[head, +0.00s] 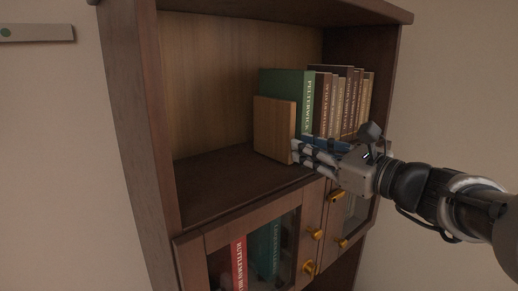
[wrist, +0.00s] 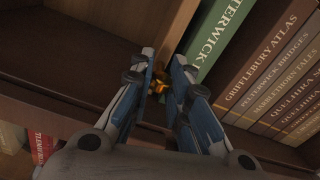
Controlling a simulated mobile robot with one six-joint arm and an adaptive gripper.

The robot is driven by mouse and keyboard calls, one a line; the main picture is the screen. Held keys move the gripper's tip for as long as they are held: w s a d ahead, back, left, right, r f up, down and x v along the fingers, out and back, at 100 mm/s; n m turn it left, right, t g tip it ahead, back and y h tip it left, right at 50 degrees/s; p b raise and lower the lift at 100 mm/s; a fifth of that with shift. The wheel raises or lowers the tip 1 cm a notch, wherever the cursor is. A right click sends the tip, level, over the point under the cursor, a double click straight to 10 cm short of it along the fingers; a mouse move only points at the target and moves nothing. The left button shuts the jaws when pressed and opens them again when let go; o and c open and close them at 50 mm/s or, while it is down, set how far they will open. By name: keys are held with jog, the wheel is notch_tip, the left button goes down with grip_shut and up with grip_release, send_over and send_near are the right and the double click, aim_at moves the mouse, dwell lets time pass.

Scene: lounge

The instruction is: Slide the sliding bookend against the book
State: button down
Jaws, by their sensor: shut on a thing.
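The sliding bookend (head: 274,128) is an upright wooden block on the open shelf, left of the row of books. The green book (head: 289,88) is the nearest of the row and rises above the bookend. In the wrist view, the bookend (wrist: 158,30) stands just left of the green book (wrist: 218,38), with a narrow dark strip between them; I cannot tell if they touch. My gripper (head: 297,152) is at the bookend's front edge. In the wrist view, its fingers (wrist: 159,88) close around a small gold part at the bookend's front, which they partly hide.
Several upright books (head: 344,103) fill the right of the shelf. The shelf board (head: 220,188) left of the bookend is clear. Below are glass-fronted doors with gold knobs (head: 316,234), close under my gripper. The cabinet's left side wall (head: 140,130) bounds the shelf.

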jog(key=shift+w+d, duration=0.2)
jog(key=shift+d, duration=0.1)
jog(key=c, duration=1.8)
grip_release()
jog(key=o, duration=0.3)
jog(key=shift+s+d, duration=0.15)
jog(key=shift+d, duration=0.05)
jog(key=v, duration=1.1)
jog(key=shift+s, duration=0.25)
